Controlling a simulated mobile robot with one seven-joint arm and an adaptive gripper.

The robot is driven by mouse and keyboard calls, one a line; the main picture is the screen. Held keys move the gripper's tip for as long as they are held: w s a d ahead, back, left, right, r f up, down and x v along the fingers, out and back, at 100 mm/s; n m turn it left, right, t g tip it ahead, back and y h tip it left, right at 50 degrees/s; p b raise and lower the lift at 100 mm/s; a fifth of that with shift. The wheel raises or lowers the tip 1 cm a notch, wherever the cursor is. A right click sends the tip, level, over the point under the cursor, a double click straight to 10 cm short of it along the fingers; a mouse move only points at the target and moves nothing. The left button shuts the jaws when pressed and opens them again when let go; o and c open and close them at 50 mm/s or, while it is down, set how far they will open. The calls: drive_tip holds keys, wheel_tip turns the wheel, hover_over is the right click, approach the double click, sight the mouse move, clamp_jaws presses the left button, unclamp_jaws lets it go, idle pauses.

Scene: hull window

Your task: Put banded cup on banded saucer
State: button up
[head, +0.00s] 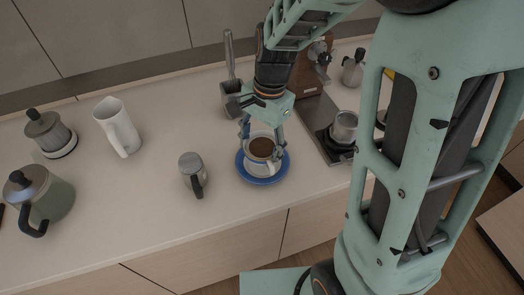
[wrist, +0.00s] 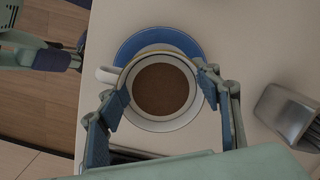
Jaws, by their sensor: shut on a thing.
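The white cup (head: 262,148) is full of brown coffee and has a dark line around its rim. It is upright over the blue saucer (head: 262,179), which has a pale middle. My gripper (head: 263,131) reaches down from above, shut on the cup with one finger on each side. In the wrist view the cup (wrist: 160,117) sits between my fingertips (wrist: 160,88), its handle to the left. The saucer (wrist: 152,36) shows beyond the cup at the top; the rest is hidden. I cannot tell whether the cup touches the saucer.
A small metal jug (head: 193,172) stands left of the saucer, with a white pitcher (head: 118,127) farther left. A coffee machine (head: 316,65) with a metal cup (head: 344,127) is to the right. The counter's front edge is near.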

sight(260, 155)
drive_tip(key=shift+w+f+b, duration=0.15)
drive_tip(key=shift+f+b, duration=0.75)
drive_tip(key=shift+f, duration=0.6)
drive_tip(key=shift+f, duration=0.15)
drive_tip(key=o, duration=1.8)
drive_tip(key=shift+c, duration=0.2)
wheel_tip(260, 155, up, 12)
drive_tip(key=d, duration=0.1)
drive_tip(key=shift+w+d+p, duration=0.25)
drive_tip(key=shift+w+p, duration=0.05)
drive_tip(key=shift+p, duration=0.1)
